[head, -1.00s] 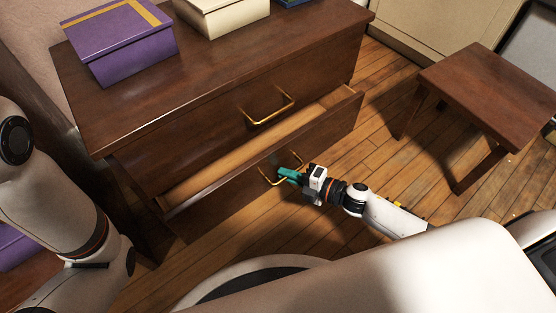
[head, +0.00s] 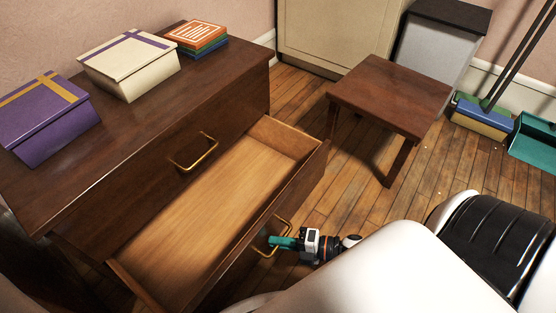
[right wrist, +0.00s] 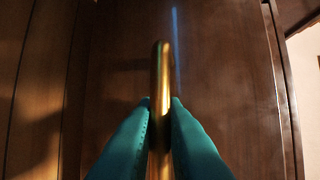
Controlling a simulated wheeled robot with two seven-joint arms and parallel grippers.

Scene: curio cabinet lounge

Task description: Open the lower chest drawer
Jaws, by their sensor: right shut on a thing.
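The dark wood chest (head: 110,195) stands at the left in the head view. Its lower drawer (head: 215,210) is pulled well out, and its pale wooden inside shows empty. The brass handle (head: 262,249) of the lower drawer is on the drawer's front. My right gripper (head: 275,242) is at this handle. In the right wrist view, its teal fingers (right wrist: 160,125) are shut on the brass handle (right wrist: 161,75), one on each side of the bar. The upper drawer is shut, with its own brass handle (head: 194,153). My left gripper is not in view.
A purple box (head: 45,125), a cream box (head: 130,65) and a stack of books (head: 196,38) sit on the chest top. A small wooden table (head: 390,95) stands right of the drawer. A broom and dustpan (head: 535,140) are at the far right. Some floor between is clear.

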